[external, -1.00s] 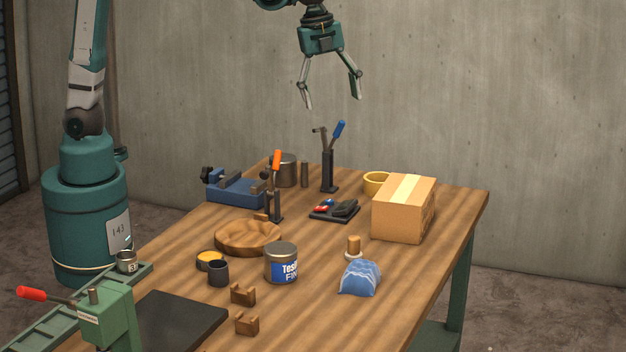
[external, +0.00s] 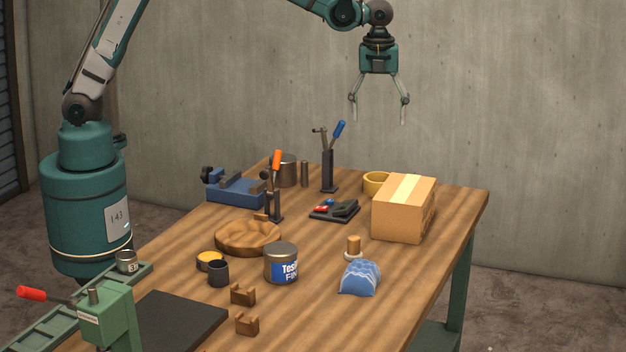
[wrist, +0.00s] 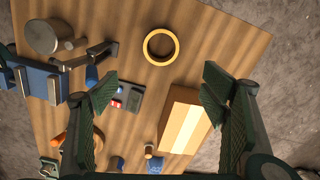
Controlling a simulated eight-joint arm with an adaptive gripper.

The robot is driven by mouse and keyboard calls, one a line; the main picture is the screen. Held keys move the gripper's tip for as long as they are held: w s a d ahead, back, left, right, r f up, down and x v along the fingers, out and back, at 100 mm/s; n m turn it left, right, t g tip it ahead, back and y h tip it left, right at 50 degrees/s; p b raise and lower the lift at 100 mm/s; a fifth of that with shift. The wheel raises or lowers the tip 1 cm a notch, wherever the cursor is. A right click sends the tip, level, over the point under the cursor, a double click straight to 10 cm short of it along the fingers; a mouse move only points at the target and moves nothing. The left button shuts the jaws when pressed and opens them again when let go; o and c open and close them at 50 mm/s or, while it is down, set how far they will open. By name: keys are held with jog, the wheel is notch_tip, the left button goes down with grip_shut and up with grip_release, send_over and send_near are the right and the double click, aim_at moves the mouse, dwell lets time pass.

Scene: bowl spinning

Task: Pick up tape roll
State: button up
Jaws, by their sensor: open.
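The tape roll is a yellow ring. In the external view the tape roll (external: 375,183) lies on the table, partly hidden behind the cardboard box. In the wrist view the tape roll (wrist: 147,47) lies flat with bare wood showing through its hole, ahead of and between my fingers. My gripper (external: 379,108) hangs open and empty, pointing down, high above the far part of the table. Its two spread fingers also show in the wrist view (wrist: 160,92). Nothing is between the fingertips.
A tool stand with a blue handle (external: 328,165) rises to the left, near a dark tray (external: 334,211). A metal can (external: 286,171) and blue vise (external: 236,190) stand farther left.

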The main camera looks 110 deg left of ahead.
jog(key=a+f, duration=0.1)
jog(key=a, duration=0.1)
send_over(376, 177)
notch_tip(376, 177, down, 11)
jog(key=shift+w+r, duration=0.1)
jog(key=shift+f, duration=0.5)
jog(key=shift+f, duration=1.25)
jog(key=shift+f, duration=0.1)
jog(key=shift+f, duration=2.5)
jog(key=shift+c, duration=0.5)
jog(key=c, duration=0.9)
